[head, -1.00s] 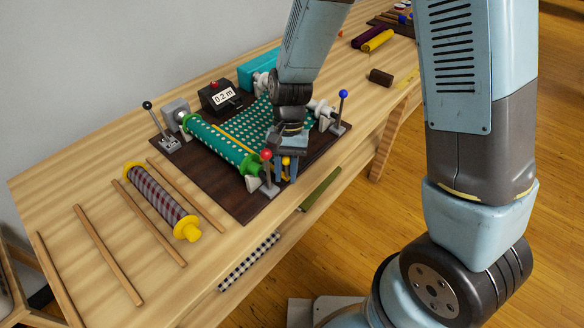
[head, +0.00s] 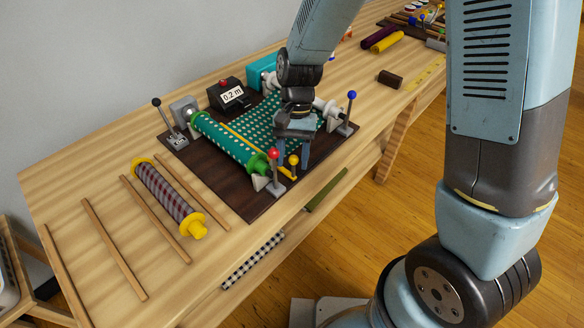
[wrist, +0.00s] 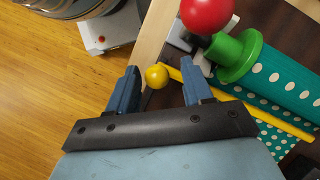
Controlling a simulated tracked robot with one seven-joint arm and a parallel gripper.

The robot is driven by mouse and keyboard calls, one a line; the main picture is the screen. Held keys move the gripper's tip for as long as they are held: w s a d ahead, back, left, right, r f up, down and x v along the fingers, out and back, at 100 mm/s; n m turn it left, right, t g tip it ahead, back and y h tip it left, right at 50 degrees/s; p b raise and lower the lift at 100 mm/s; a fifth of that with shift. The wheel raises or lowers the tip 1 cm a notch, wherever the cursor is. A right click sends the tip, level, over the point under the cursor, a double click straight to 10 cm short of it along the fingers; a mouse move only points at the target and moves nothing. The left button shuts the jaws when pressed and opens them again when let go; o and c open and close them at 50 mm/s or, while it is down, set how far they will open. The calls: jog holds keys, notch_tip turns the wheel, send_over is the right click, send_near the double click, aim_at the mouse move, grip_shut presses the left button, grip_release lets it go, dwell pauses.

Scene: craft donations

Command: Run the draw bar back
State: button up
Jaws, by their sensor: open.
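The draw bar (head: 243,138) is a thin yellow bar lying across the teal dotted cloth (head: 268,120), beside the front cloth roll (head: 228,141). Its yellow ball knob (head: 293,160) stands at the near end, close to the red-topped lever (head: 274,155). My gripper (head: 294,155) is open and empty at the near edge of the machine, by the knob. In the wrist view the knob (wrist: 156,76) shows in the gap between my two blue fingers (wrist: 160,84), nearer the left finger. Part of the bar also shows there (wrist: 265,117). My wrist hides part of the cloth.
A blue-topped lever (head: 350,98) stands right of my gripper and a black-topped lever (head: 158,104) at the left. A display box (head: 230,95) reads 0.2 m. A plaid roll (head: 165,194) and wooden strips lie at left on the table.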

jog(key=v, duration=0.9)
jog(key=shift+r, duration=0.35)
jog(key=shift+w, duration=0.1)
jog(key=d+r+t+y, duration=0.1)
jog(key=d+r+t, duration=0.4)
jog(key=d+r, duration=0.8)
jog(key=s+d+r+t, duration=0.2)
jog(key=s+d+r, duration=0.1)
jog(key=s+d, duration=0.2)
jog(key=s+d+r+t+h, duration=0.1)
jog(key=s+d+r+t, duration=0.1)
jog(key=s+d, duration=0.3)
jog(key=shift+d+r+n+t, duration=0.4)
jog(key=shift+d+t, duration=0.2)
jog(key=shift+d, duration=1.55)
jog(key=shift+s, duration=0.1)
